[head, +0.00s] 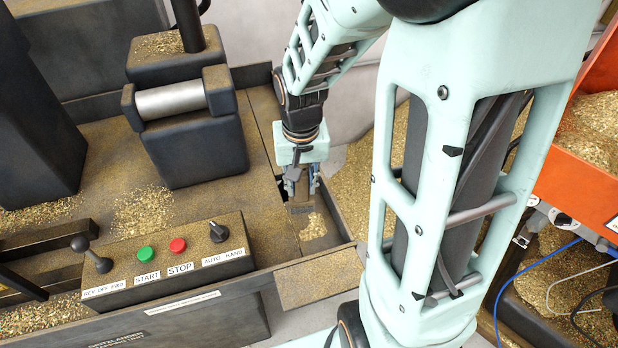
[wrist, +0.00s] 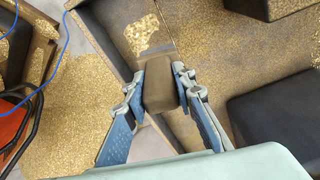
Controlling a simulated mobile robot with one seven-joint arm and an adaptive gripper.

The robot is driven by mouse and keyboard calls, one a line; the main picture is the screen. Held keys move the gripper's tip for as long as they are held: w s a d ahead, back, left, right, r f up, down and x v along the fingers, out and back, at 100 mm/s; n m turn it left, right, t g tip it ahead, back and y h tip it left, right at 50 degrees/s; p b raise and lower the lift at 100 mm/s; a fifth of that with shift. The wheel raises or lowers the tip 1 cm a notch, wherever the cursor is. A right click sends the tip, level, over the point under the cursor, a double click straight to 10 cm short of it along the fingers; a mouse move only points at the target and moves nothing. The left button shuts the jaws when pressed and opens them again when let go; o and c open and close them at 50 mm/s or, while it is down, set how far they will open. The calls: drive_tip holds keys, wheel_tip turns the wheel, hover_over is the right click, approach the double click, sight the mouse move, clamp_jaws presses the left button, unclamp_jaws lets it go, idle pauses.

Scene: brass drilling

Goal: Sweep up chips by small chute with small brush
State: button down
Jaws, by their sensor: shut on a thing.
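My gripper (head: 301,186) points down over the small chute (head: 318,281) at the right end of the machine bed. It is shut on a brown block-like handle, which I take to be the small brush (wrist: 160,88). Its dark lower edge shows just beyond the handle in the wrist view and seems to be at the chute floor; contact is unclear. A small patch of golden chips (head: 314,226) lies in the chute beside the brush; these chips also show in the wrist view (wrist: 139,36). More chips (head: 145,211) lie heaped on the bed.
A control panel (head: 165,262) with buttons and levers stands at the bed's front. A dark vise-like block (head: 195,150) with a roller stands behind it. Chips cover the floor (head: 350,185) right of the chute. An orange bin (head: 575,180) and blue cable (head: 535,262) are far right.

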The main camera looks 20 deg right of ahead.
sight(303, 201)
drive_tip(key=shift+s+d, duration=0.1)
drive_tip(key=shift+s, duration=0.1)
drive_tip(key=shift+f+b, duration=0.7)
drive_tip(key=shift+f, duration=0.1)
wheel_tip(303, 201, down, 4)
drive_tip(key=b, duration=0.3)
drive_tip(key=shift+f+b, duration=0.25)
drive_tip(key=shift+b, duration=0.05)
wheel_tip(303, 201, up, 6)
drive_tip(key=w+p, duration=0.2)
drive_tip(key=p, duration=0.3)
drive_tip(key=shift+w+d, duration=0.2)
drive_tip(key=shift+w, duration=0.1)
drive_tip(key=shift+r, duration=0.15)
